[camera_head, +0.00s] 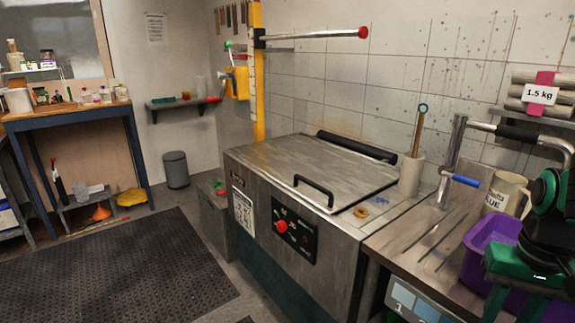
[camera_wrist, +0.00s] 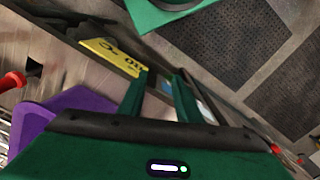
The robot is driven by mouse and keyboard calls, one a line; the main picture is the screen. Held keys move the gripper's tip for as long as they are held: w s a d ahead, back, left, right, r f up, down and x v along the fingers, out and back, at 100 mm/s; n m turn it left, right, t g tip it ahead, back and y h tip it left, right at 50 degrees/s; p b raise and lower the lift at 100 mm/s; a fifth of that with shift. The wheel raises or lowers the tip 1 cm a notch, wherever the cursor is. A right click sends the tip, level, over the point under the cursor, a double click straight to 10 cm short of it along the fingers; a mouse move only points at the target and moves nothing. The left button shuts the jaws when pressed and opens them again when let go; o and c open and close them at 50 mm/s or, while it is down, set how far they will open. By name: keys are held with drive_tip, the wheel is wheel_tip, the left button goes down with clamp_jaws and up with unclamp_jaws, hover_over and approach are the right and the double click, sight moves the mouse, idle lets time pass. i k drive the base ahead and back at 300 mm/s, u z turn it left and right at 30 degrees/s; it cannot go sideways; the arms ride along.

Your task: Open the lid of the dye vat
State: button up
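The dye vat (camera_head: 345,248) is a steel box in the middle of the head view. Its flat steel lid (camera_head: 300,160) lies closed on top. A black bar handle (camera_head: 314,190) stands on the lid near the front edge. The front has a black control panel (camera_head: 294,235) with a red knob (camera_head: 281,226). My gripper (camera_wrist: 161,76) shows two green fingers with a gap between them and nothing held. In the head view my green and black arm is folded at the right edge, well right of the vat; the fingertips cannot be made out there.
A yellow post (camera_head: 257,70) carries a horizontal bar (camera_head: 310,35) above the vat. Dark matting (camera_head: 110,275) covers clear floor at left.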

sight(332, 172)
drive_tip(key=k, duration=1.1)
drive_tip(key=u, duration=0.45)
drive_tip(key=i, duration=1.75)
drive_tip(key=z, duration=0.6)
